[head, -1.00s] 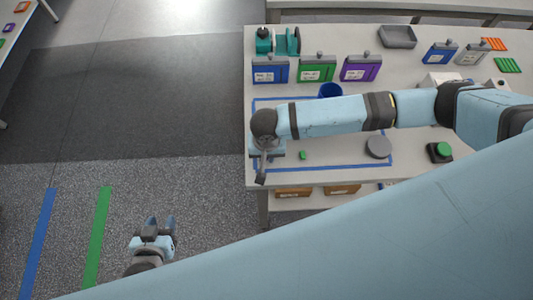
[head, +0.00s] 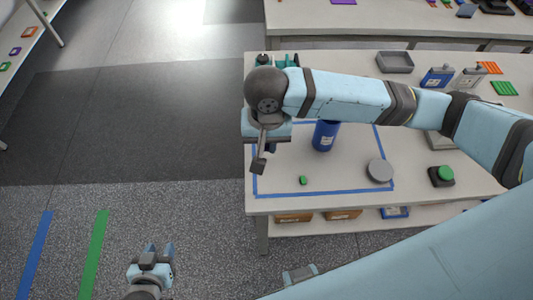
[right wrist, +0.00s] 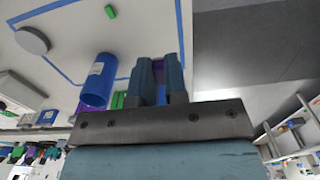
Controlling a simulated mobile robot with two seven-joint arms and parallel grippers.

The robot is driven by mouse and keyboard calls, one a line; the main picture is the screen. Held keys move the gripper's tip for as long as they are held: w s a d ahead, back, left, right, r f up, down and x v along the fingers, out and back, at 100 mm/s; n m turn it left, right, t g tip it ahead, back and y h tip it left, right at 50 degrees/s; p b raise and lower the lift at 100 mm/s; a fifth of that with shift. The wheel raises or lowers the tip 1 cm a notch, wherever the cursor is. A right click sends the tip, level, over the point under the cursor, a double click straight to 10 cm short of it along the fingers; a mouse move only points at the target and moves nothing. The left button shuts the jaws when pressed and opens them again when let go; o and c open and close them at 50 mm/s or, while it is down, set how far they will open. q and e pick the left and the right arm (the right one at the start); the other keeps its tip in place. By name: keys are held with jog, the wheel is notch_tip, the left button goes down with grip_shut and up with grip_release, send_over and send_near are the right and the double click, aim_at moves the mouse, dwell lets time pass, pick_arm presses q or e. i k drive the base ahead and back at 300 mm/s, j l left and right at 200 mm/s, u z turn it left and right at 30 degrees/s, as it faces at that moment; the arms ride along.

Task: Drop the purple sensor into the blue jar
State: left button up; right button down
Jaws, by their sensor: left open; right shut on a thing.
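The blue jar (head: 325,136) stands upright on the table, inside the blue tape outline, with a pale label on its side. It also shows in the right wrist view (right wrist: 97,80), left of my right gripper (right wrist: 160,72). That gripper is shut on the purple sensor (right wrist: 158,73), of which only a sliver shows between the dark fingers. In the head view its fingertips are hidden under the wrist, at the table's left side, left of the jar and apart from it. My left gripper (head: 157,249) is open and empty over the floor, left of the table.
A grey round disc (head: 380,171), a small green block (head: 303,180) and a green button on a dark base (head: 442,176) lie on the table. My right arm covers much of the back.

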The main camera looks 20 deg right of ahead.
aim_at(318, 142)
jog(key=l+u, duration=0.1)
jog(key=l, duration=0.65)
jog(key=k+l+u, duration=0.1)
jog(key=l, duration=0.65)
jog(key=k, duration=0.05)
